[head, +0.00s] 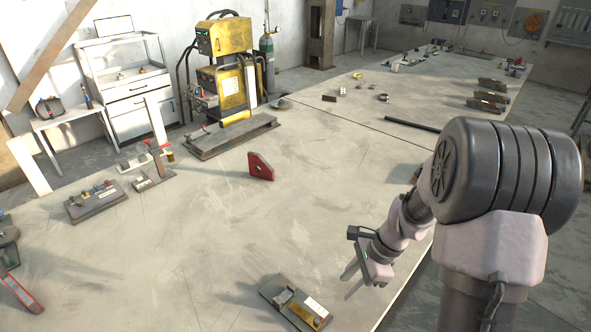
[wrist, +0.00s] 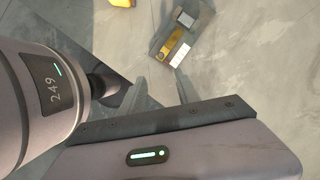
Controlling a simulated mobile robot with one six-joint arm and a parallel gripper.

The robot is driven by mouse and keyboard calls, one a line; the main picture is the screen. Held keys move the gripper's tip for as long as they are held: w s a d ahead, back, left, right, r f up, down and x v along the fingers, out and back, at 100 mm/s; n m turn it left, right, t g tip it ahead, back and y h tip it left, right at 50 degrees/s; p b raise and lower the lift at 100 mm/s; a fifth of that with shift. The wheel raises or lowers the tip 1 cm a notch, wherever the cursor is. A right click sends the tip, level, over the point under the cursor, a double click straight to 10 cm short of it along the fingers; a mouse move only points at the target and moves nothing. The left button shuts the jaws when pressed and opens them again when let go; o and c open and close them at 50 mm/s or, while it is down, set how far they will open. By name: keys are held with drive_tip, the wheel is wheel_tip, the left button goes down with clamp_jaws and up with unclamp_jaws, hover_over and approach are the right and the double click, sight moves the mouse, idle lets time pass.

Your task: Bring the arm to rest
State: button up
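My gripper (head: 347,288) hangs over the right front edge of the big work table (head: 215,240), in the head view. Its two fingers are apart with nothing between them. The fingers also show apart in the wrist view (wrist: 161,80). My arm is bent, reaching forward and down from the right side. A small fixture plate (head: 297,303) with a yellow part and a white label lies on the table, left of and below the gripper in the head view. It also shows in the wrist view (wrist: 178,38), beyond the fingers and apart from them.
A red angle block (head: 260,166) stands mid-table. A grey fixture plate (head: 95,201) and a long steel block (head: 232,137) lie farther left and back. A black bar (head: 412,125) lies toward the right edge. The yellow welding machine (head: 222,70) stands behind. Much of the middle table is clear.

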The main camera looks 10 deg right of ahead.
drive_tip(key=s+a+r+n+t+h+b, duration=0.2)
drive_tip(key=s+a+r+n+b, duration=0.4)
drive_tip(key=a+r+n, duration=0.4)
drive_tip(key=s+a+r+n+t+b, duration=0.2)
drive_tip(key=s+n, duration=0.3)
drive_tip(key=s, duration=0.5)
drive_tip(key=shift+a+r+t+b, duration=0.2)
drive_tip(key=shift+r+t+b, duration=0.2)
drive_tip(key=shift+r+t, duration=0.15)
